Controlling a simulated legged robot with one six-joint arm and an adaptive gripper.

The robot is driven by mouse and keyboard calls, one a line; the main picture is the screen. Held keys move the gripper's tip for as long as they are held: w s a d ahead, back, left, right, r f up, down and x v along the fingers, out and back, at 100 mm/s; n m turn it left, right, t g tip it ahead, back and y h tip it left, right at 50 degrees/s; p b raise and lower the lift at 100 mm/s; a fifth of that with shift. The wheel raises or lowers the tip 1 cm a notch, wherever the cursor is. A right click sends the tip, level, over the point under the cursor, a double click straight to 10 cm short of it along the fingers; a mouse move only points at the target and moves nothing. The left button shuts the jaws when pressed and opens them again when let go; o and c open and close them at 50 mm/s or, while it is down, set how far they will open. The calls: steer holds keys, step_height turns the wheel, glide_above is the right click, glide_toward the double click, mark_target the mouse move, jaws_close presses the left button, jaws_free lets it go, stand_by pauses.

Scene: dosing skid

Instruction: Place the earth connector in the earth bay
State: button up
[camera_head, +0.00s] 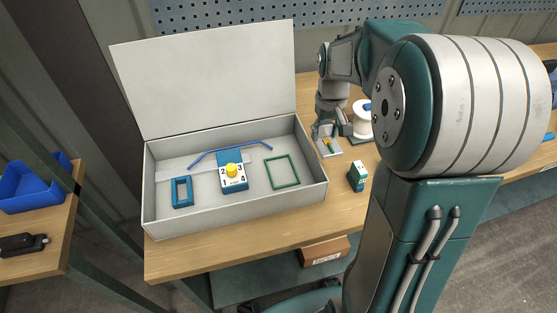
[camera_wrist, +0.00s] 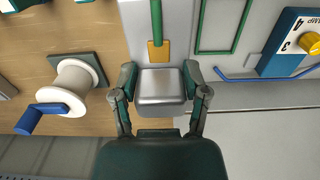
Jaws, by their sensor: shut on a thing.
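My gripper (camera_head: 334,127) is at the right of the open grey box, low over a small light plate. In the wrist view its two fingers (camera_wrist: 160,82) are closed on the sides of a silver-grey block, which I take for the earth connector (camera_wrist: 161,92). An orange tab and a green rod extend past the block. A green and yellow piece also shows below my gripper in the head view (camera_head: 328,146). Whether the block touches the plate I cannot tell. A green rectangular outline, likely the earth bay (camera_head: 270,174), lies empty in the box's right part; it also shows in the wrist view (camera_wrist: 199,30).
The grey box (camera_head: 237,216) has a raised lid behind. Inside are a blue frame (camera_head: 175,193), a numbered dial unit (camera_head: 236,184) and a bent blue strip. A white spool (camera_head: 362,125) is right of my gripper. A green-white carton (camera_head: 357,179) stands in front on the table.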

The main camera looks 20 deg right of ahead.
steer(key=w+a+f, duration=0.2)
steer(key=a+f, duration=0.1)
steer(key=a, duration=0.2)
glide_above(280, 167)
steer(key=f, duration=0.4)
steer(key=shift+s+d+f, duration=0.2)
steer(key=shift+d+f, duration=0.05)
steer(key=shift+f, duration=0.15)
steer(key=shift+a+f, duration=0.2)
steer(key=shift+f, duration=0.05)
steer(key=shift+w+a+f, duration=0.15)
steer(key=shift+f, duration=1.6)
steer(key=shift+f, duration=0.1)
steer(key=o, duration=1.2)
